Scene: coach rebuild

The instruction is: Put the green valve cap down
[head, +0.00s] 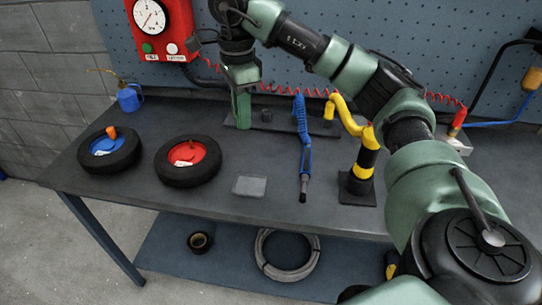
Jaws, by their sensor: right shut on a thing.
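My right gripper (242,88) comes in from the right and points down at the back of the bench, over the left end of a low dark rack (290,125). It is shut on the green valve cap (243,112), which shows as a narrow upright green shape between and below the jaws. The cap's lower end is close to the rack; I cannot tell whether it touches. My left gripper is not in view.
A wheel with a blue hub (102,145) bears an orange cap (111,131). A red-hubbed wheel (187,155), grey pad (249,187), blue tool (304,145) and yellow-black stand (362,172) are on the bench. A gauge box (160,30) hangs behind. The front left is clear.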

